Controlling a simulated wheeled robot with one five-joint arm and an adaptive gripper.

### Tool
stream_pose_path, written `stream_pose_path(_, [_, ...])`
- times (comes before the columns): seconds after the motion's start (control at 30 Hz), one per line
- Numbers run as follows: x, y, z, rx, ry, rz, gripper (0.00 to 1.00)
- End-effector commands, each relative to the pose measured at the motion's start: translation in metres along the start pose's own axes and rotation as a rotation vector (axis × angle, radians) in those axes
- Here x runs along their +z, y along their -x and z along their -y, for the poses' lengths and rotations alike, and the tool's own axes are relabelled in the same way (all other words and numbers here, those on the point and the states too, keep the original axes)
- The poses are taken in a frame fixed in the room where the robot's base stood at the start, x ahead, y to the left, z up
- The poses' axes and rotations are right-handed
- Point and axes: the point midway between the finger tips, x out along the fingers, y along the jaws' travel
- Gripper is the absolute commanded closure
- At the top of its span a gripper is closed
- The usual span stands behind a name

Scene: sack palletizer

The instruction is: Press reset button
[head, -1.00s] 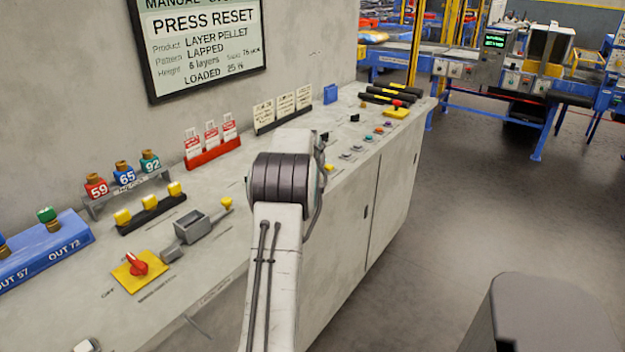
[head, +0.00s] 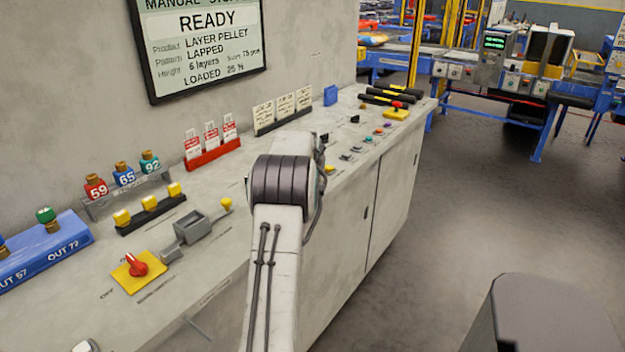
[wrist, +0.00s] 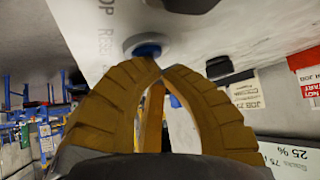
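The blue button (wrist: 147,50) with a pale collar shows in the wrist view, on the console top beside lettering that reads "Res…", partly cut off. My gripper (wrist: 158,68) has its two tan fingers drawn together at the tips, with nothing between them. The tips are right at the button's edge; I cannot tell whether they touch it. In the head view my arm hides the gripper and this button. The wall screen (head: 206,45) reads "READY".
The grey console (head: 215,285) carries a red knob on a yellow plate (head: 137,268), a grey lever box (head: 192,226), tag racks, and a row of small buttons beyond my arm. A red mushroom button (head: 397,105) is at the far end. Open floor (head: 470,220) lies right.

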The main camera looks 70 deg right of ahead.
Motion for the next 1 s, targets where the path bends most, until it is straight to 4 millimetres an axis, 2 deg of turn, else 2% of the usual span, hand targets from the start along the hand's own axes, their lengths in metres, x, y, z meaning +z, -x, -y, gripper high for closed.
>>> stream_pose_path(0.33, [-0.011, 0.011, 0.0, 0.0, 0.0, 0.0, 1.0])
stream_pose_path(0.77, [-0.012, 0.012, 0.0, 0.0, 0.0, 0.0, 1.0])
stream_pose_path(1.0, [-0.02, 0.019, 0.0, 0.0, 0.0, -0.001, 1.0])
